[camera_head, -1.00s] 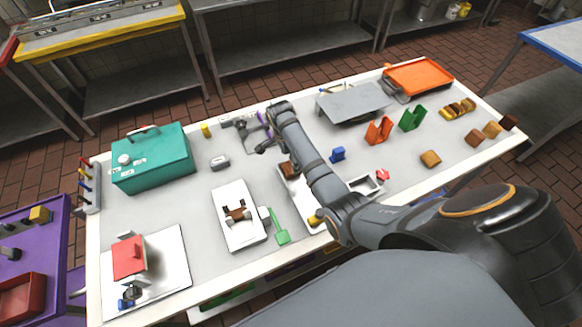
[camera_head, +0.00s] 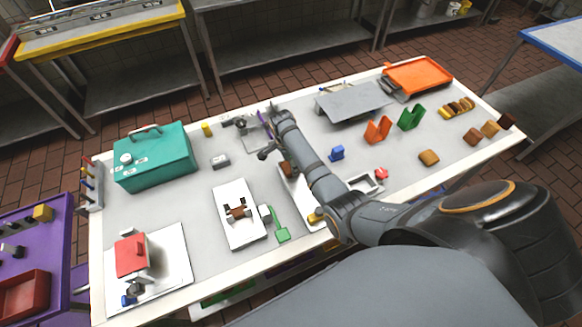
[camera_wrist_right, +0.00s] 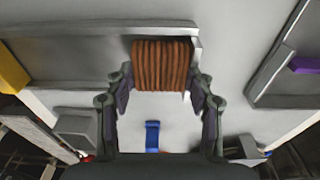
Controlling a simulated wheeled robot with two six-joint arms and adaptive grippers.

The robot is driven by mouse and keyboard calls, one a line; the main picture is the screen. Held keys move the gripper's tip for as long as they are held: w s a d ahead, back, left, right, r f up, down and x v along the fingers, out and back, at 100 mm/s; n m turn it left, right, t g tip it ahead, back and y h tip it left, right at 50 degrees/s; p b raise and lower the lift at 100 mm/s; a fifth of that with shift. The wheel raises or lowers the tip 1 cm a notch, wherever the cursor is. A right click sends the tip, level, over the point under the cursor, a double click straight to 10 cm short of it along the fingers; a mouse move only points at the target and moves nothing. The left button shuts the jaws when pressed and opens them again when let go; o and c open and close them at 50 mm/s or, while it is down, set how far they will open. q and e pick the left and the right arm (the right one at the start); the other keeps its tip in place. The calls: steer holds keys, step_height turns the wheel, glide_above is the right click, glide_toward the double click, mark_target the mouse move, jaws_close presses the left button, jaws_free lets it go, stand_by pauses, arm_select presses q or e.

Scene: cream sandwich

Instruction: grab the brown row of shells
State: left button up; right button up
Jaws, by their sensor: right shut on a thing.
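The brown row of shells (camera_wrist_right: 162,62) is a ridged, reddish-brown block in the right wrist view. My right gripper (camera_wrist_right: 161,78) is shut on it, with a finger at each side. In the head view a small part of the brown row (camera_head: 287,168) shows beside my right arm, at the far end of a pale tray (camera_head: 290,184). I cannot tell whether the row is clear of the tray. My left gripper is not in view.
A white tray (camera_head: 225,190) with a brown piece lies left of my arm, with a green tool (camera_head: 282,234) beside it. A teal box (camera_head: 155,160) stands further left. Orange (camera_head: 377,130) and green (camera_head: 411,117) holders and several shell pieces stand to the right.

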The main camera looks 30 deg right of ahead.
steer(key=shift+r, duration=0.5)
step_height(320, 180, up, 17)
steer(key=p, duration=0.3)
